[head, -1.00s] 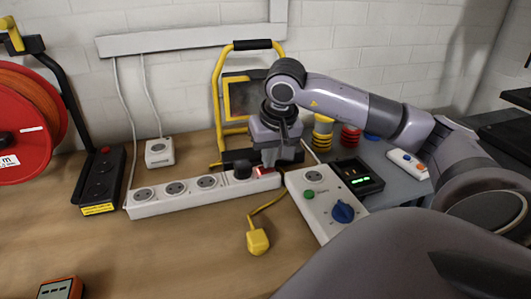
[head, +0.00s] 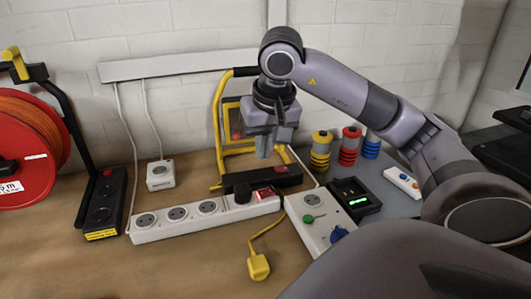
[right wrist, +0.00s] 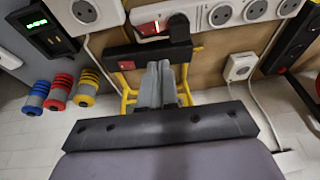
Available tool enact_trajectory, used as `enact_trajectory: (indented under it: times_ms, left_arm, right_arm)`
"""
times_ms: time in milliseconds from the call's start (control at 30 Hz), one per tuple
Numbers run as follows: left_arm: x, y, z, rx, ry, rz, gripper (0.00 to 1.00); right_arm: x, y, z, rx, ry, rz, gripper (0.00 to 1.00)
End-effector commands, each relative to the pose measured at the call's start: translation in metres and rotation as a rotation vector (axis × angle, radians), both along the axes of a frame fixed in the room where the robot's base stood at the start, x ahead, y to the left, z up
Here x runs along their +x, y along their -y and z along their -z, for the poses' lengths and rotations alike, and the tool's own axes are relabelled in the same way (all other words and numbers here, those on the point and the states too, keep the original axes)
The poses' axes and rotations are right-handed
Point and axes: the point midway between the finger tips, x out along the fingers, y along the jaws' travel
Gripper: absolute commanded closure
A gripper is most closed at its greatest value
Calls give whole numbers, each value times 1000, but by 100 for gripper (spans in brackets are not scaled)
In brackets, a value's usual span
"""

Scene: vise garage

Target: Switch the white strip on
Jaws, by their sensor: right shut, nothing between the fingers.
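The white strip (head: 180,235) lies on the bench with several round sockets. A black plug (head: 243,194) sits in its socket nearest the right end. Beyond the plug is a red rocker switch (head: 264,193), which also shows in the right wrist view (right wrist: 148,28); whether it is lit is unclear. A black strip (head: 275,179) lies just behind that end. My right gripper (head: 264,155) points down above the black strip, raised clear of the white strip. Its fingers (right wrist: 157,72) are together and empty. My left gripper is out of view.
A white box (head: 312,222) with a green button and blue knob stands to the right. A black charger (head: 353,197) is beyond it. A yellow-framed lamp (head: 218,120) stands behind the strips. A yellow plug (head: 258,267) lies on open bench in front.

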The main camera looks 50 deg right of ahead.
Motion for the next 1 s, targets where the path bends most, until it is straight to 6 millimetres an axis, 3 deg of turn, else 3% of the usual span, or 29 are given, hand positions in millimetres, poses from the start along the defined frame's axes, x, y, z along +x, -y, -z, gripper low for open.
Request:
enact_trajectory:
  times_ms: [100, 300, 1000]
  left_arm:
    - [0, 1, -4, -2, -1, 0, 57]
    - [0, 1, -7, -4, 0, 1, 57]
    - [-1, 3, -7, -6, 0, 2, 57]
  right_arm:
    - [-2, -5, -17, 1, 2, -1, 100]
    - [-5, -9, -28, 0, -1, -1, 100]
    - [-5, -9, -29, 0, -1, 0, 100]
